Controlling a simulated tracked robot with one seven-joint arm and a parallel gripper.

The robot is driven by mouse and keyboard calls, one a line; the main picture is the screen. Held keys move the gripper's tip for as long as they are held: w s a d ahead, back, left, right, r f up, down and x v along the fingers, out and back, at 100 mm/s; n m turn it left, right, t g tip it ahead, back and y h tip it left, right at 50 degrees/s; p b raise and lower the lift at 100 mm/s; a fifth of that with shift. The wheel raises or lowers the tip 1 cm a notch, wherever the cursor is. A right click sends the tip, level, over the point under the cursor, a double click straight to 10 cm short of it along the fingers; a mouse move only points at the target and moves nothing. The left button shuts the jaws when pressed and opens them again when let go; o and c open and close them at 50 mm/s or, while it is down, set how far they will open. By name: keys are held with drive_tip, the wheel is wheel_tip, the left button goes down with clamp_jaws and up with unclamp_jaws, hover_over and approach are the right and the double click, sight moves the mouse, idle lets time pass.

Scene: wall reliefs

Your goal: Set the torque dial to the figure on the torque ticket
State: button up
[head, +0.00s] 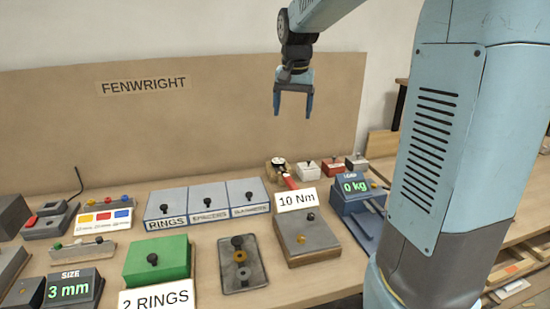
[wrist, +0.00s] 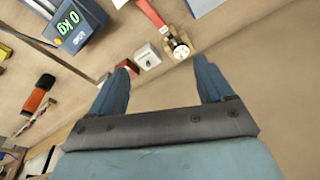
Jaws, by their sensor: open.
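The torque ticket (head: 297,199) is a white card reading "10 Nm", standing at the back of a grey-topped wooden box. The torque dial (head: 279,162) is a small round white face on a tool with a red handle (head: 290,182), at the back of the bench. In the wrist view the dial (wrist: 180,51) lies on a tan block, with the red handle (wrist: 152,13) above it; its setting is too small to read. My gripper (head: 293,115) is open and empty, well above the bench behind the dial. Its blue fingers (wrist: 164,72) frame the dial's area in the wrist view.
White, red and grey small boxes (head: 307,168) stand right of the dial. A blue scale (head: 352,188) shows "0 kg". The air around my gripper is clear.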

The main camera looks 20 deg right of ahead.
sight(279, 160)
drive_tip(key=w+f+m+g, duration=0.1)
drive_tip(key=w+f+m, duration=0.1)
drive_tip(key=w+f, duration=0.45)
drive_tip(key=w+f+m+g, duration=0.1)
drive_tip(key=w+f, duration=0.2)
drive_tip(key=w, duration=0.7)
drive_tip(key=f, duration=1.4)
drive_tip(key=shift+s+d, duration=0.15)
drive_tip(key=shift+d, duration=0.2)
drive_tip(key=shift+r, duration=0.1)
drive_tip(key=shift+c, duration=0.4)
